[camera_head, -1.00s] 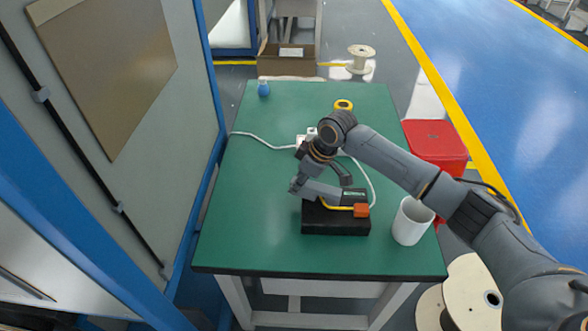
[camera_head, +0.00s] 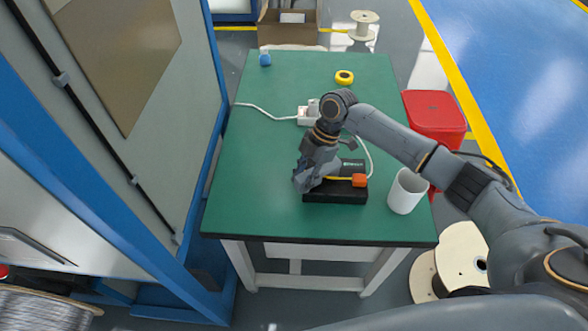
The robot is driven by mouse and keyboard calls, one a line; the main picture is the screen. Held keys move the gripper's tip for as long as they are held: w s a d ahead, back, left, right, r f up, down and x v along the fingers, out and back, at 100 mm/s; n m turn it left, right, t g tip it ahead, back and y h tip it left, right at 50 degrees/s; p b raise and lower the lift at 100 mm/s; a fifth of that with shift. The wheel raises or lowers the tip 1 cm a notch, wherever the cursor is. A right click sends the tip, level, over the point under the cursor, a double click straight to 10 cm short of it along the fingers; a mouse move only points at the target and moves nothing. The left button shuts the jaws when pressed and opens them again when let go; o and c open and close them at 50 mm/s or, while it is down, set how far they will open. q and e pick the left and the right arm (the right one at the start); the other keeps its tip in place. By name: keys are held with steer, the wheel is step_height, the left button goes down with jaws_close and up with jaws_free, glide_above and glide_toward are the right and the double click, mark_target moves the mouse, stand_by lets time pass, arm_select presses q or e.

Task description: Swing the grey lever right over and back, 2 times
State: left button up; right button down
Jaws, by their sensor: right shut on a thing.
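A black device (camera_head: 335,197) lies near the front of the green table, with an orange block (camera_head: 359,180) at its right end and a yellow strip along its top. My right gripper (camera_head: 304,182) reaches down to the left end of the device. It is shut on the grey lever, which the fingers mostly hide; grey on grey makes its edges and exact angle hard to tell. My left gripper is not in view.
A white cup (camera_head: 406,191) stands close right of the device. A white power strip (camera_head: 308,113) with cable, yellow tape roll (camera_head: 344,77) and blue item (camera_head: 265,59) are farther back. The table's (camera_head: 260,200) left side is clear. A red bin (camera_head: 434,113) stands beyond its right edge.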

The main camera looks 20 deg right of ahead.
mark_target(321, 172)
steer(key=shift+s+d+n+g, duration=0.2)
steer(key=shift+s+n, duration=0.3)
steer(key=shift+n, duration=0.1)
steer(key=shift+s+d+n+g, duration=0.2)
steer(key=shift+s+n, duration=0.25)
steer(key=shift+n, duration=0.15)
steer(key=c, duration=1)
jaws_free()
steer(key=shift+c, duration=0.2)
steer(key=v, duration=1.2)
steer(key=shift+a, duration=0.2)
steer(key=shift+r, duration=0.1)
